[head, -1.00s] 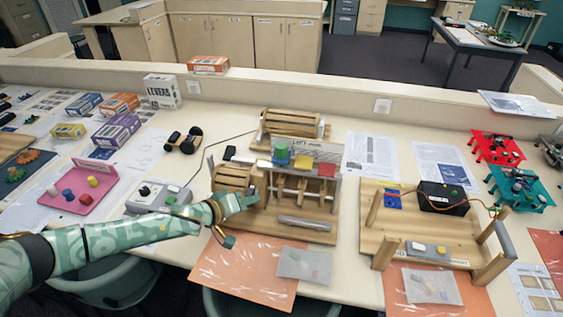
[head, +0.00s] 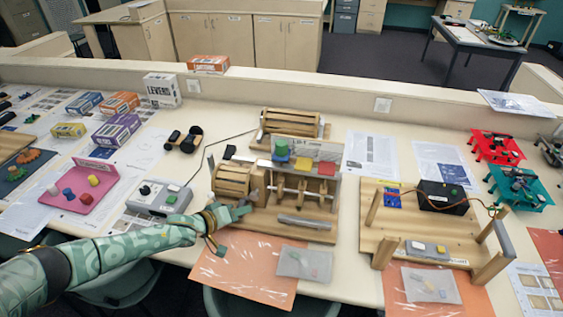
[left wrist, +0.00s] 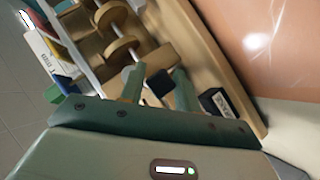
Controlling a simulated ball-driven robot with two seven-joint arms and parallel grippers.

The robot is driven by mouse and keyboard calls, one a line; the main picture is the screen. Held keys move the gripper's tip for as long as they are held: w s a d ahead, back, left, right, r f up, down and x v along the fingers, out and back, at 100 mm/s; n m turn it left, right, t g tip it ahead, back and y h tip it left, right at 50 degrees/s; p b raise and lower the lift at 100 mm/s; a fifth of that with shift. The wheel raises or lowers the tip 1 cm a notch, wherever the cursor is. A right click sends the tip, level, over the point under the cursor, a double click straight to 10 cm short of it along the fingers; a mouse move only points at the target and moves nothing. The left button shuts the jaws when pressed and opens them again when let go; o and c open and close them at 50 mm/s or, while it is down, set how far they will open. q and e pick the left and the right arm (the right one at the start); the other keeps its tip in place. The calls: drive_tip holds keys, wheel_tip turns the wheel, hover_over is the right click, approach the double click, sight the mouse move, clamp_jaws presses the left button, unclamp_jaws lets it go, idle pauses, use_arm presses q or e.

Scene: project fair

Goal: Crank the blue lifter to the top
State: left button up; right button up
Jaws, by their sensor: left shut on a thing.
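The wooden lifter machine (head: 318,228) stands on the table in the middle of the head view. Its blue lifter (head: 280,158) is at the left of the row, with a green block on top; a yellow one (head: 303,163) and a red one (head: 326,168) stand to its right. My left gripper (head: 240,212) is at the machine's front left. In the left wrist view its two green fingers (left wrist: 158,88) are shut on a small dark crank knob (left wrist: 159,80). The crank arm is mostly hidden. My right gripper is out of view.
A grey control box (head: 160,197) stands left of the machine, close to my left arm. A second wooden model (head: 420,230) stands to the right. Orange sheets and a small plastic bag (head: 303,263) lie in front.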

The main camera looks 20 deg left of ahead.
use_arm(q)
drive_tip(key=o, duration=0.8)
drive_tip(key=shift+o, duration=0.2)
drive_tip(key=p+v, duration=0.7)
drive_tip(key=v, duration=0.1)
